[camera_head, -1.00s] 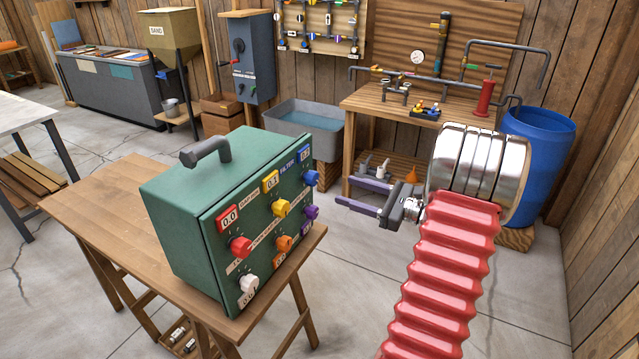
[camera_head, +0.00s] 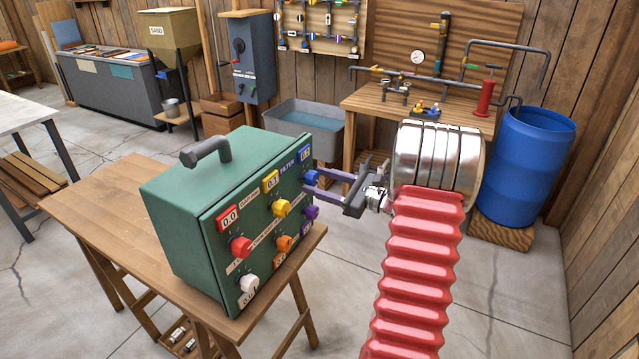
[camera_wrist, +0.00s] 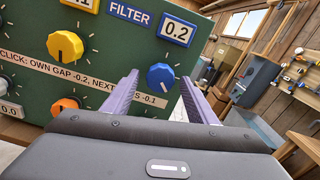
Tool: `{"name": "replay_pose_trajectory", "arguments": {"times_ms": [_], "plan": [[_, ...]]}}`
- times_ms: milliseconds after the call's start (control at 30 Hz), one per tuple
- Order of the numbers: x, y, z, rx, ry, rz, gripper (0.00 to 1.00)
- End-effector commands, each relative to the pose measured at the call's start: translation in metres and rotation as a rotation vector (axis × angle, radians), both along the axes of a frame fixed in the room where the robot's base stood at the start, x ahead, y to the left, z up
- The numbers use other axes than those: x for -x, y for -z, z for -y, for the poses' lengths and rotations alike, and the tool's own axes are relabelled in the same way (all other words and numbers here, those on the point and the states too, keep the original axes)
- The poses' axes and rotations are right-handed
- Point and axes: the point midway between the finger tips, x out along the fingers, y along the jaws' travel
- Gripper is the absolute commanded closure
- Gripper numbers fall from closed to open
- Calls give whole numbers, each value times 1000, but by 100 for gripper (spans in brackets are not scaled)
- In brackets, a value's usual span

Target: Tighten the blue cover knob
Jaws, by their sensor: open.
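The blue knob (camera_head: 310,177) sits at the upper right of the front panel of a green box (camera_head: 180,215). In the wrist view the blue knob (camera_wrist: 160,76) shows a white pointer line, under a blue-framed label reading 0.2 and beside the word FILTER. My gripper (camera_head: 312,184) is open, its two purple fingers pointing at the panel. In the wrist view my gripper (camera_wrist: 158,84) has one finger on each side of the blue knob. I cannot tell whether the fingers touch it.
The panel also has a yellow knob (camera_wrist: 65,46), a red knob (camera_head: 241,247), an orange knob (camera_head: 283,243), a purple knob (camera_head: 311,212) and a white knob (camera_head: 249,284). The box stands on a wooden table (camera_head: 110,195). A blue barrel (camera_head: 520,165) stands at the right.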

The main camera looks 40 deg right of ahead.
Motion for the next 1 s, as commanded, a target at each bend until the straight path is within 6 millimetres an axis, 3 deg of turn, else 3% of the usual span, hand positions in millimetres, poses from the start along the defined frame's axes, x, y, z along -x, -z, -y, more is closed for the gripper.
{"name": "replay_pose_trajectory", "arguments": {"times_ms": [600,633,1000], "plan": [[0,0,0,0,-1,0,88],[0,0,-8,-1,-3,0,89],[1,0,-1,-47,-4,-17,89]]}}
